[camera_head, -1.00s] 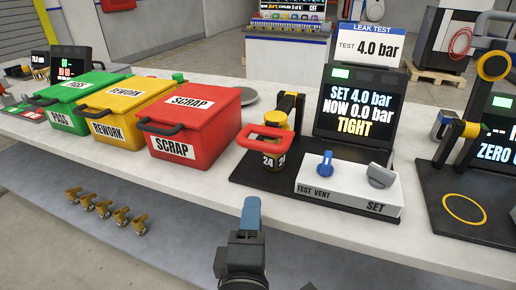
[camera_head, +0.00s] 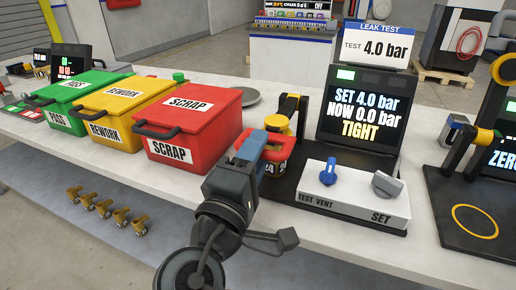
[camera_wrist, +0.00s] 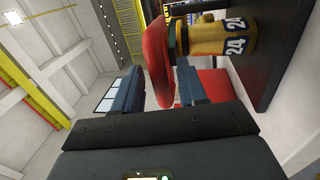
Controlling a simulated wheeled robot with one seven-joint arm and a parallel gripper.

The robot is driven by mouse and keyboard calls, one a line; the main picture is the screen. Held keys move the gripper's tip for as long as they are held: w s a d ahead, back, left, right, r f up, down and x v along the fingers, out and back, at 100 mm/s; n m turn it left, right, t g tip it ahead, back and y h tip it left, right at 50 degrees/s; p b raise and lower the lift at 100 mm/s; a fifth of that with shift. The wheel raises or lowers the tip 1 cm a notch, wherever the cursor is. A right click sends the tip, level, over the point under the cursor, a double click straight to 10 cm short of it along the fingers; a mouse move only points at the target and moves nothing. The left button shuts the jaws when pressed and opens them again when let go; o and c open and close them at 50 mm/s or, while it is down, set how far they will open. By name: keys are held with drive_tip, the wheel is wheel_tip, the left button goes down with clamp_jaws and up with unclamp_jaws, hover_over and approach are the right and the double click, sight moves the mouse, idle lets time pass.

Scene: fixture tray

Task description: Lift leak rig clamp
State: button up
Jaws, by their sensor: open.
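In the wrist view my gripper (camera_wrist: 157,88) has one blue finger on each side of the handle. I cannot tell whether either finger touches it.
The rig's white control box (camera_head: 352,197) with blue and grey knobs is to the right, before a screen (camera_head: 360,113) reading TIGHT. The red SCRAP bin (camera_head: 195,130) stands close to the left. Several brass fittings (camera_head: 103,209) are at the lower left.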

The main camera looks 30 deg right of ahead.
drive_tip(key=shift+w+d, duration=0.2)
drive_tip(key=shift+d, duration=0.1)
clamp_jaws()
idle(0.5)
